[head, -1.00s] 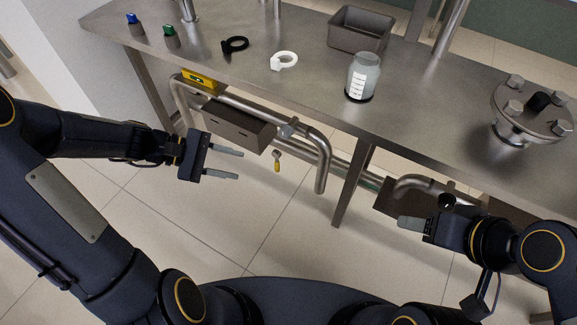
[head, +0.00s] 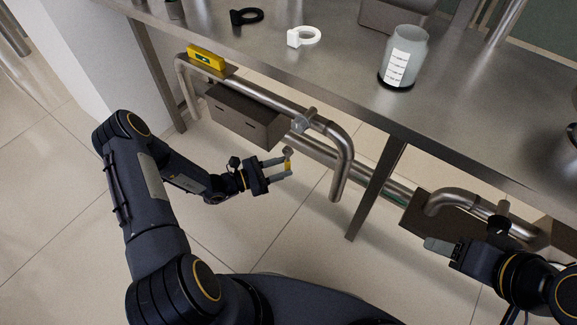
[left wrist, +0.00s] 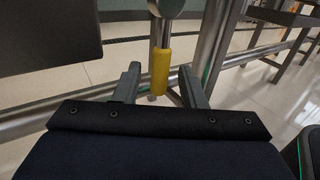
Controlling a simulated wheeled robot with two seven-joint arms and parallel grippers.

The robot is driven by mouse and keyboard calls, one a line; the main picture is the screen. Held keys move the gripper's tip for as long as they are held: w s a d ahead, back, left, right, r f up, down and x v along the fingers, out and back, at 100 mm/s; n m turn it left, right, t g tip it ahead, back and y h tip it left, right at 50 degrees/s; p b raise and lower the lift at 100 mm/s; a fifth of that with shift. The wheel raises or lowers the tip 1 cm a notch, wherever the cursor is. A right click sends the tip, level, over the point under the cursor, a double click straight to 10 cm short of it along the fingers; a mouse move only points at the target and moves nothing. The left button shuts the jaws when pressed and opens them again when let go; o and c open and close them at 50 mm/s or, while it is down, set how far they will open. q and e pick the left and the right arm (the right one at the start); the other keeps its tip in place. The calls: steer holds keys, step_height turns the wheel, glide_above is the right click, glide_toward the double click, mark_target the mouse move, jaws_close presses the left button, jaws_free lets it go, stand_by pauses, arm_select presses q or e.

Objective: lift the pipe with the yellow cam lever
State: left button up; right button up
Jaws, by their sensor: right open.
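A bent steel pipe (head: 343,160) runs under the bench and turns down at its right end. A clamp fitting (head: 304,120) sits on it, with a yellow-handled cam lever (head: 288,165) hanging below. My left gripper (head: 281,167) is open at the lever. In the left wrist view the yellow handle (left wrist: 160,72) stands upright between the two fingertips (left wrist: 161,82), with a gap on each side. My right gripper (head: 437,245) is open and empty at the lower right, near another bent pipe (head: 455,200).
A grey box (head: 245,115) hangs behind the pipe, left of the lever. A yellow level (head: 206,57) lies at the pipe's left end. A bench leg (head: 376,190) stands right of the pipe.

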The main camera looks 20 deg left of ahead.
arm_select(q)
steer(key=shift+x, duration=1.3)
jaws_close()
